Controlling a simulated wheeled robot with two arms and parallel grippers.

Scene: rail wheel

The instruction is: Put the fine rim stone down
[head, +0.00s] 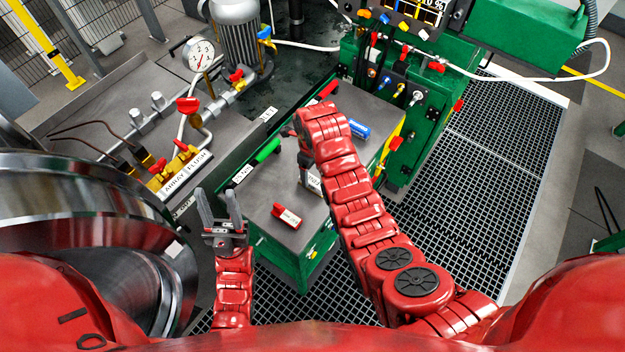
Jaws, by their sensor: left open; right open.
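Several small coloured pieces lie on the grey top of the green cabinet (262,222). A red block with a white label (287,216) lies near its front, a blue block (358,129) near its back right. I cannot tell by looking which is the fine rim stone. My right gripper (306,178) reaches down over the middle of the top, largely hidden by its own red wrist; nothing shows held in it. My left gripper (222,212) is open and empty, fingers upward, just left of the cabinet's front corner.
A large shiny rail wheel (100,215) fills the left. A gauge (200,54) and valves stand behind it. Dark floor grating (480,150) lies to the right.

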